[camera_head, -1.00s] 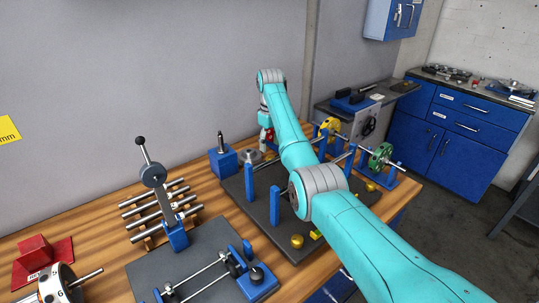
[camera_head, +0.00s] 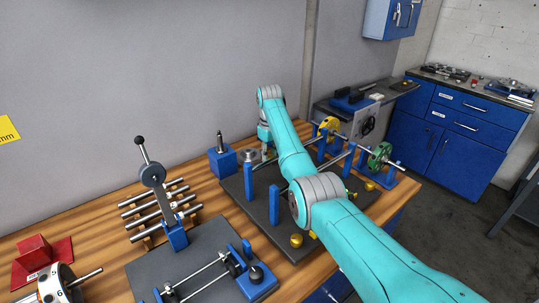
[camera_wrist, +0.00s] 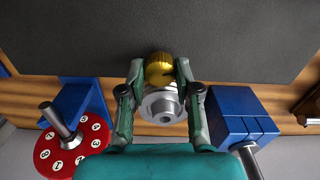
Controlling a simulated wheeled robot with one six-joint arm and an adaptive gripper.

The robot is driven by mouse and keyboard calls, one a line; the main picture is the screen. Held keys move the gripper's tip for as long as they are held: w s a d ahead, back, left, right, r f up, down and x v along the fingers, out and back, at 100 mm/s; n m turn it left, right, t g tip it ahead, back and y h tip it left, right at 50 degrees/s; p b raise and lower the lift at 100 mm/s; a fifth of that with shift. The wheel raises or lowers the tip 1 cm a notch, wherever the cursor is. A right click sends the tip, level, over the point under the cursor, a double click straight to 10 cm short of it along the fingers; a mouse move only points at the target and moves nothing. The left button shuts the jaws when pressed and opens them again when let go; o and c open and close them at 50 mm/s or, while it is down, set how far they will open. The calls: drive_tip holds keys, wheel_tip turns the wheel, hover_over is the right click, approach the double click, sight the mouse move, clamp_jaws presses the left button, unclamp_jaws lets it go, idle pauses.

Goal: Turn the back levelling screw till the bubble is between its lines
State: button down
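The back levelling screw shows as a ribbed brass knob (camera_wrist: 160,68) at the plate's edge in the wrist view. My gripper (camera_wrist: 160,70) has one finger on each side of it, with what look like narrow gaps; contact cannot be confirmed. In the head view my gripper (camera_head: 265,135) points down at the back of the dark plate (camera_head: 236,193), and my arm hides the back screw. A front brass knob (camera_head: 296,240) shows at the plate's near edge. The level's bubble and lines cannot be made out.
A silver stepped round part (camera_wrist: 162,105) lies close by, between my fingers in the wrist view. A blue block with a post (camera_wrist: 245,125) and a red numbered disc (camera_wrist: 70,145) flank the gripper. Blue uprights (camera_head: 274,205) stand on the plate.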

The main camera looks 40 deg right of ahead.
sight(270, 156)
drive_tip(key=shift+m, duration=0.3)
drive_tip(key=shift+m, duration=3.1)
drive_tip(key=c, duration=0.8)
unclamp_jaws()
wheel_tip(270, 156, up, 12)
